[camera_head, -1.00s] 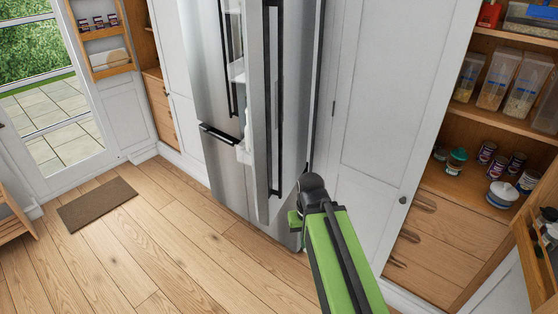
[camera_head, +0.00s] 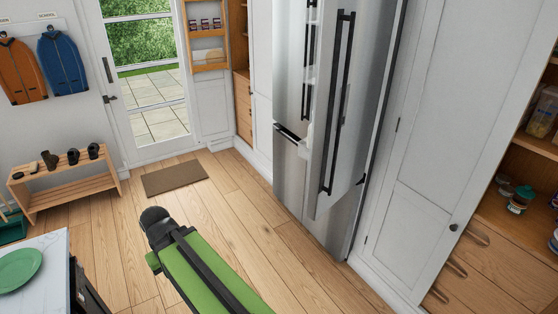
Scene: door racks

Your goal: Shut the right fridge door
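The right fridge door (camera_head: 359,110) of the tall steel fridge stands open, swung out into the room. Its long black handle (camera_head: 338,105) is on the face turned toward me, and pale door bins (camera_head: 305,140) show past its left edge. The left fridge door (camera_head: 288,55) and the lower steel front (camera_head: 289,180) are partly behind it. My green arm (camera_head: 205,270) reaches in from the bottom, ending in a dark rounded joint left of the fridge, well apart from the door. My gripper's fingers do not show.
A white cabinet (camera_head: 415,140) and wooden drawers (camera_head: 475,265) stand right of the fridge. At left are a shoe bench (camera_head: 70,185), a doormat (camera_head: 175,178) and a table corner (camera_head: 50,255) with a green plate (camera_head: 18,268). Wooden floor between arm and fridge is clear.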

